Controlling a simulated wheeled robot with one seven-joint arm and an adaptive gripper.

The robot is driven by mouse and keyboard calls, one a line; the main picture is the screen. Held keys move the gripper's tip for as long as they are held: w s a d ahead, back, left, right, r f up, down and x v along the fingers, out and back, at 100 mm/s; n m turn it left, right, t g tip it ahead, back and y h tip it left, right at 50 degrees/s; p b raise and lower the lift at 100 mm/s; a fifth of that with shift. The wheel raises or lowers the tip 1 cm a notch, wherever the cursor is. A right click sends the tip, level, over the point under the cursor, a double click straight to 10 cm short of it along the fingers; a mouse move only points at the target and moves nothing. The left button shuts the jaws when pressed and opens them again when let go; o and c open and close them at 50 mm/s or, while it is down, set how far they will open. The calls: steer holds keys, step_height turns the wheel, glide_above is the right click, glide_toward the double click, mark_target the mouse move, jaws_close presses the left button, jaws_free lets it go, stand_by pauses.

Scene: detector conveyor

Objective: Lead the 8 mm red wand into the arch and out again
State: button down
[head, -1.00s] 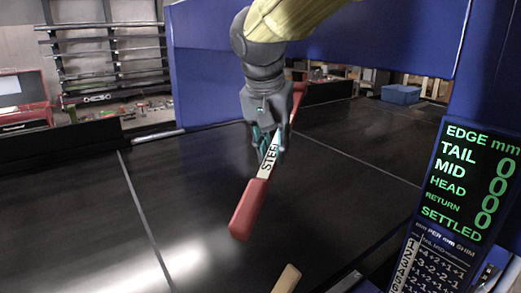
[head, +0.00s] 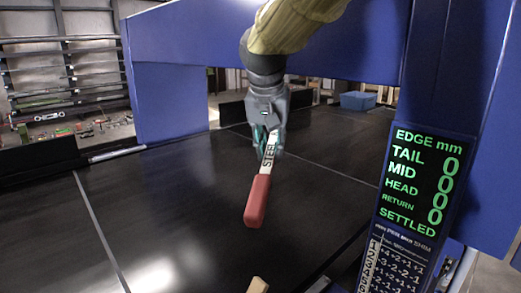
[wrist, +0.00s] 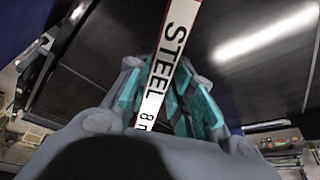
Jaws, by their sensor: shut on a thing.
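The wand has a red end (head: 257,200) and a white middle lettered STEEL (head: 268,153); in the wrist view the white part (wrist: 170,62) reads STEEL 8, with the rest of the label hidden. My gripper (head: 266,140) is shut on the white middle and holds the wand tilted above the black belt (head: 160,205), its red end towards me. The wand's far end is hidden behind my gripper. The arch is blue, with a left post (head: 172,105), a crossbeam (head: 200,45) and a right post (head: 445,70). My arm hangs in front of its opening.
A display (head: 428,180) on the right post shows TAIL, MID, HEAD and RETURN at 0 and SETTLED, above a shim chart (head: 393,265). A pale wooden piece (head: 258,285) shows at the bottom edge. A blue bin (head: 358,101) stands beyond the arch.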

steer(key=w+d, duration=0.4)
steer(key=s+a, duration=2.8)
steer(key=shift+s+a, duration=0.35)
steer(key=shift+a, duration=0.05)
stand_by(1.0)
steer(key=shift+d, duration=0.1)
